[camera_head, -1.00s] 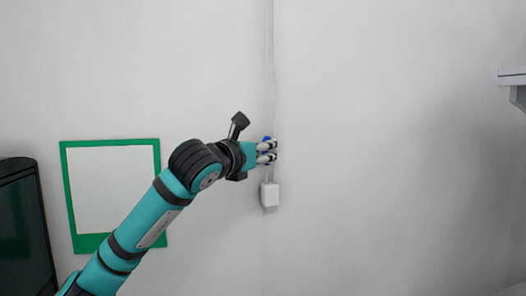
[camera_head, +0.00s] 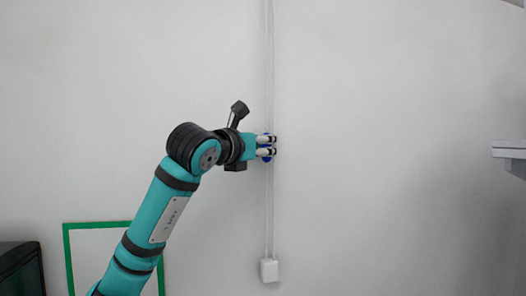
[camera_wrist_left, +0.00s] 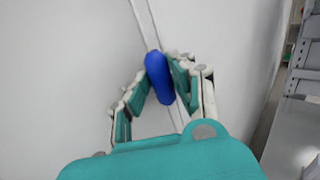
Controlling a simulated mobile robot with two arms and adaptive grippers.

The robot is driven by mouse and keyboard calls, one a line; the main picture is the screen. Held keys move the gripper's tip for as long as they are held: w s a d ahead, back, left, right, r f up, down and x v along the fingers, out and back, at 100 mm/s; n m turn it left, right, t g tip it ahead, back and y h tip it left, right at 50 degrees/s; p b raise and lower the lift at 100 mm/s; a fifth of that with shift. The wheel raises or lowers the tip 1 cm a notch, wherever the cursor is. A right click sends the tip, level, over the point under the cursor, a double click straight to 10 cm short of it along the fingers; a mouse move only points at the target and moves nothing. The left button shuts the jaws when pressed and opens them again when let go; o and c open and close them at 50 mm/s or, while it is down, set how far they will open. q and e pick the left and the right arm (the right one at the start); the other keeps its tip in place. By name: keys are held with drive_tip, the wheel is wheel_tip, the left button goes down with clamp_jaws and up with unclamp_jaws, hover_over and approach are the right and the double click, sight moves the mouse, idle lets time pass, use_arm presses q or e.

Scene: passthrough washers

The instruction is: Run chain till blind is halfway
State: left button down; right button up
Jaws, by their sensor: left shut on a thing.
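A thin pale chain (camera_head: 270,205) runs down the wall in two close strands. It ends at a small white box (camera_head: 269,270) on the wall. A blue rounded piece (camera_head: 266,158) sits on the chain above the box. My left gripper (camera_head: 273,146) is shut on this blue piece. In the left wrist view the blue piece (camera_wrist_left: 159,77) stands between the two fingers, slightly tilted, with a pale strand passing behind it. The blind is out of view, and so is my right gripper.
A green-framed white panel (camera_head: 67,250) is on the wall at lower left, partly behind my left arm. A dark object (camera_head: 20,270) stands at the bottom left corner. A grey ledge (camera_head: 508,150) juts in at the right edge. The wall around the chain is clear.

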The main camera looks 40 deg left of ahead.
use_arm(q)
drive_tip(key=shift+r, duration=0.1)
drive_tip(key=c, duration=1.4)
unclamp_jaws()
drive_tip(key=shift+s, duration=0.1)
drive_tip(key=s, duration=1.2)
drive_tip(key=shift+d, duration=0.45)
